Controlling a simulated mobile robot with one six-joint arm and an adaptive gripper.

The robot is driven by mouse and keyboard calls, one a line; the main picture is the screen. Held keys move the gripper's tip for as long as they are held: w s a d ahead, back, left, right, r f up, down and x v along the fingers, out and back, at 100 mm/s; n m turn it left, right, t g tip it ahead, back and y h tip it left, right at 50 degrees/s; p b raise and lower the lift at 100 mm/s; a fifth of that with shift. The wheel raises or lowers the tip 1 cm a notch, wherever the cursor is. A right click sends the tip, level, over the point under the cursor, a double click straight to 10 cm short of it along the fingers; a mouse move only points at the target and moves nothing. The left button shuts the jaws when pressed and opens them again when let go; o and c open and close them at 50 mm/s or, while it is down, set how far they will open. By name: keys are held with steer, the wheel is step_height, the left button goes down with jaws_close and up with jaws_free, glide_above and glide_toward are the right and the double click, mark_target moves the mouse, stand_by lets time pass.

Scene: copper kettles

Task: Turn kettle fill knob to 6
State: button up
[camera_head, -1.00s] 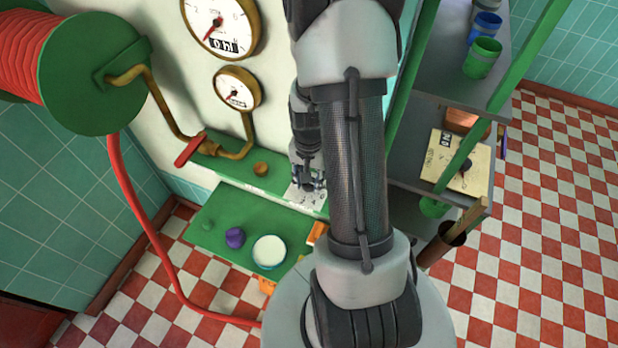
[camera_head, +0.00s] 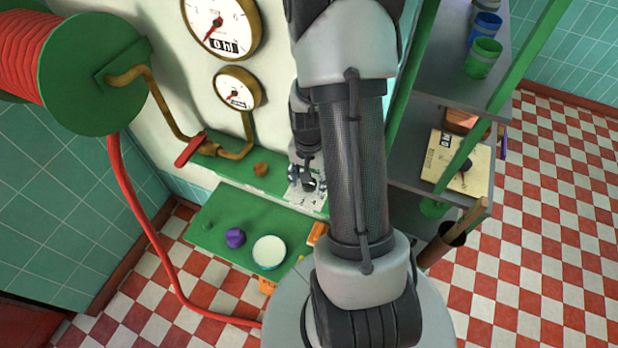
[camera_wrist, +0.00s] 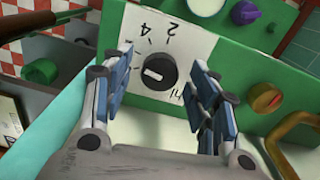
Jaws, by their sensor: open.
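The black fill knob (camera_wrist: 156,71) with a white pointer mark sits on a white dial plate (camera_wrist: 190,48) in the wrist view. The mark lies on the knob's left side; the plate shows a 2, a 4, tick marks and "hl". My gripper (camera_wrist: 160,62) is open, with one blue-padded finger left of the knob and one right of it. Whether either finger touches it I cannot tell. In the head view my gripper (camera_head: 307,182) is at the dial plate (camera_head: 305,198); the knob is hard to make out there. No 6 is readable.
A brown knob (camera_head: 261,170) and a red valve lever (camera_head: 190,149) with brass piping are left of my gripper. A lower green shelf holds a purple item (camera_head: 235,238) and a white-topped round container (camera_head: 269,252). Grey shelves with cups (camera_head: 483,57) stand at right.

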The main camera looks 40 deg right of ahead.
step_height(320, 180, up, 12)
stand_by(0.5)
stand_by(0.4)
steer(key=a+r+n+t+b, duration=0.25)
steer(key=a+r+n, duration=0.35)
steer(key=a, duration=0.4)
steer(key=s+a+r+n+t+b, duration=0.2)
steer(key=s+a+n, duration=0.4)
steer(key=s+a, duration=0.3)
step_height(320, 180, up, 2)
steer(key=shift+s+a+r+n+b, duration=0.1)
steer(key=shift+s+a+n+b, duration=0.2)
steer(key=shift+a+b, duration=0.5)
steer(key=shift+d, duration=0.1)
steer(key=shift+c, duration=0.4)
